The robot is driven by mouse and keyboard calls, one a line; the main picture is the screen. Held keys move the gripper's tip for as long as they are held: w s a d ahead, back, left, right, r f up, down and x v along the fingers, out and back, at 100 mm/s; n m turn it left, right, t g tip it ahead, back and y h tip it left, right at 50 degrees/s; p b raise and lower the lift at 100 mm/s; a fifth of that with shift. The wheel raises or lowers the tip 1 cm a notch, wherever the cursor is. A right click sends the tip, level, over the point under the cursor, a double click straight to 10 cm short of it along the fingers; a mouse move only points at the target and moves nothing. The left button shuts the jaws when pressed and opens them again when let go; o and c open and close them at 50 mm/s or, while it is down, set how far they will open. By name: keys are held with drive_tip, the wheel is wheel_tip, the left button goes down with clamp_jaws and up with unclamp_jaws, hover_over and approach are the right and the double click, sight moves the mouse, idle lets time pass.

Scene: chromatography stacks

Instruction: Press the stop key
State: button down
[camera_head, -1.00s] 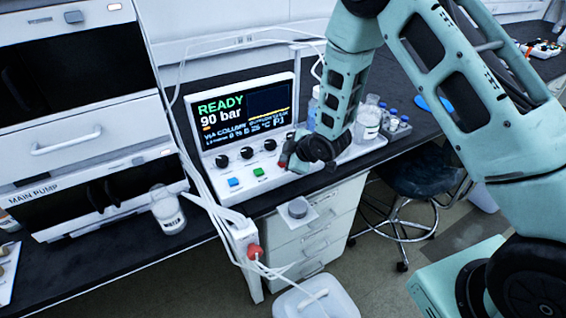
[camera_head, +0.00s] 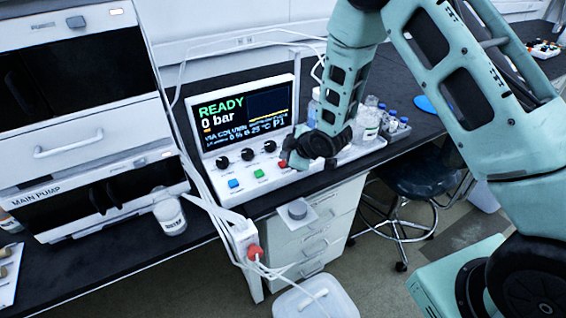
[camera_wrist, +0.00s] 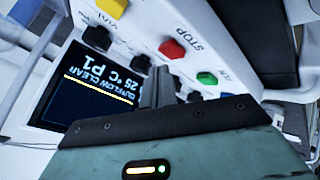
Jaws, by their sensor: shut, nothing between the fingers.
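The red stop key (camera_wrist: 171,48), labelled STOP, sits on the white sloped panel between a green key (camera_wrist: 207,78) and a yellow key (camera_wrist: 112,8). In the head view my gripper mostly hides it; only a bit of red (camera_head: 283,163) shows. My gripper (camera_wrist: 160,72) is shut and empty, its fingertips close to the red key. A small gap shows between them in the wrist view, but the height above the panel is unclear. The screen (camera_head: 245,113) reads READY and 0 bar. My gripper also shows in the head view (camera_head: 290,158).
Black knobs (camera_head: 246,153) line the panel under the screen. A blue key (camera_head: 233,183) and the green key (camera_head: 259,173) lie left of my gripper. Bottles (camera_head: 370,120) stand close on the right. White tubing (camera_head: 195,185) hangs on the left.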

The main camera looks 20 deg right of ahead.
drive_tip(key=shift+r, duration=0.1)
drive_tip(key=shift+r+p, duration=1.55)
drive_tip(key=shift+r, duration=0.85)
